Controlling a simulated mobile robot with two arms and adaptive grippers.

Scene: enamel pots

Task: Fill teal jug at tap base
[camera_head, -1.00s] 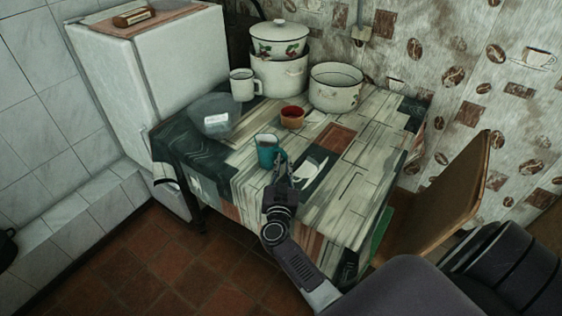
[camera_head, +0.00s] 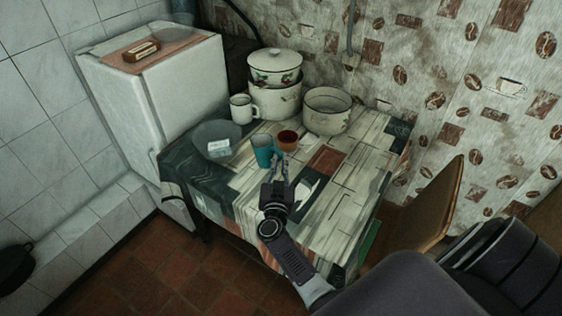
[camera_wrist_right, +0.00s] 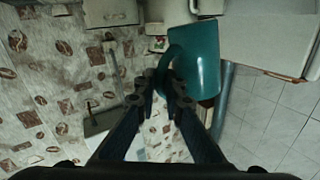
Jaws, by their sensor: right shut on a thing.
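The teal jug (camera_head: 263,151) is in the middle of the head view, over the checked tablecloth and just left of a small red mug. My right gripper (camera_head: 277,166) is shut on its handle at the jug's right side. The wrist view also shows the teal jug (camera_wrist_right: 197,62), with the fingertips of my right gripper (camera_wrist_right: 163,82) around the handle. The jug looks raised above the cloth, but the gap under it is hard to judge. Its inside is not clear. No tap shows. My left gripper is not in view.
On the table (camera_head: 318,215) stand a red mug (camera_head: 288,141), a white mug (camera_head: 241,108), a clear bowl (camera_head: 216,142), stacked enamel pots (camera_head: 275,100) and an open pot (camera_head: 326,112). A white fridge (camera_head: 165,92) stands left, a chair (camera_head: 428,210) right. Floor at lower left is clear.

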